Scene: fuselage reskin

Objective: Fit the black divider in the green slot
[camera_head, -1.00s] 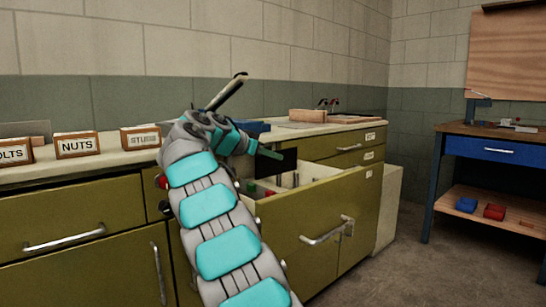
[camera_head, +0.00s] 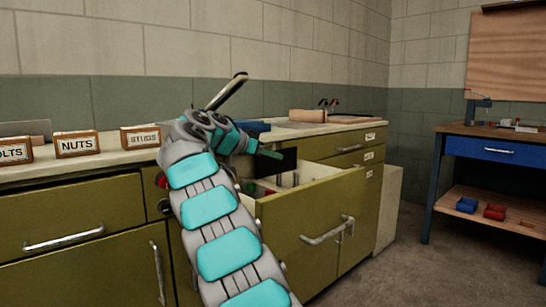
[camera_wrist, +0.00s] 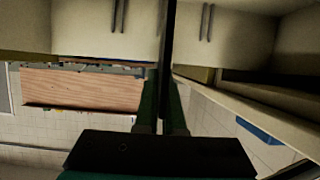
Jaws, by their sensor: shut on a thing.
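My gripper (camera_head: 268,152) is shut on the black divider (camera_head: 288,159), a dark flat plate held over the open olive drawer (camera_head: 318,208). In the wrist view the divider (camera_wrist: 168,55) is a thin dark edge-on strip between the two green fingers of my gripper (camera_wrist: 165,105). A small green patch (camera_head: 250,187) shows inside the drawer near its left side. I cannot tell whether it is the green slot. The divider's lower edge is near the drawer's contents, and I cannot tell whether it touches them.
Red and grey pieces lie in the drawer, partly hidden by my arm. The drawer front has a metal handle (camera_head: 328,230). The counter carries labelled boxes, such as NUTS (camera_head: 77,144). A workbench (camera_head: 490,138) stands at the right, with open floor (camera_head: 400,265) between.

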